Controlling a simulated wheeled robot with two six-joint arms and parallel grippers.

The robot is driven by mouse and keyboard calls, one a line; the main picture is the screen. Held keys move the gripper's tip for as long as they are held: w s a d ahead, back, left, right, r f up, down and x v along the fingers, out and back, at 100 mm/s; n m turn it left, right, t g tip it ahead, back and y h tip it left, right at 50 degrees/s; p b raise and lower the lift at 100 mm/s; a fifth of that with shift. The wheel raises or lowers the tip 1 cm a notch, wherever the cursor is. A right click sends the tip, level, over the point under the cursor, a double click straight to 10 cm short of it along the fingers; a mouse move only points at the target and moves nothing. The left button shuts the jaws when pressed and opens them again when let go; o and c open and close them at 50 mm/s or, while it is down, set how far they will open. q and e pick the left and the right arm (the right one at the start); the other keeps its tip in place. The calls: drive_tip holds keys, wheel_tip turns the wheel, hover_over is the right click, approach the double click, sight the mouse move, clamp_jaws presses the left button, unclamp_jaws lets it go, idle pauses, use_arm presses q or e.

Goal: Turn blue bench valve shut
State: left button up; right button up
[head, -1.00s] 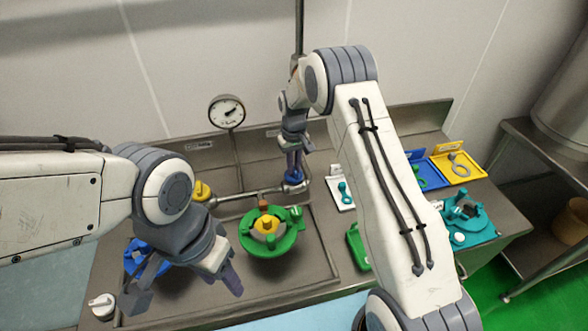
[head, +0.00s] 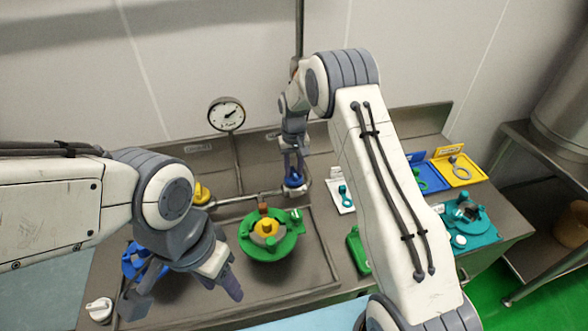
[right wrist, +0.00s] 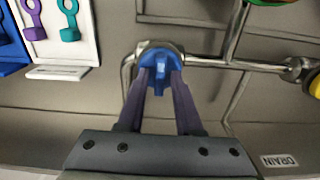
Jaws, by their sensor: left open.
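The blue bench valve (head: 294,181) sits on the steel pipe at the back of the bench, below the gauge's right side. It also shows in the right wrist view (right wrist: 160,60), as a blue handle with a central rib. My right gripper (head: 294,170) points down at it, and in the right wrist view its fingers (right wrist: 161,80) lie on either side of the rib. I cannot tell whether they press on it. My left gripper (head: 182,290) is open and empty over the front left of the bench, partly hiding another blue part (head: 134,262).
A green ring fitting with a yellow centre (head: 268,237) stands in the basin between my arms. A yellow valve (head: 201,194) is on the pipe to the left. A white tag board (head: 342,200), yellow tray (head: 460,170) and teal fitting (head: 466,215) lie to the right.

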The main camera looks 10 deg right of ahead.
sight(294, 171)
idle(0.3)
wheel_tip(294, 171, up, 10)
drive_tip(key=b, duration=0.2)
drive_tip(key=shift+r+b, duration=0.2)
drive_tip(key=shift+b, duration=0.2)
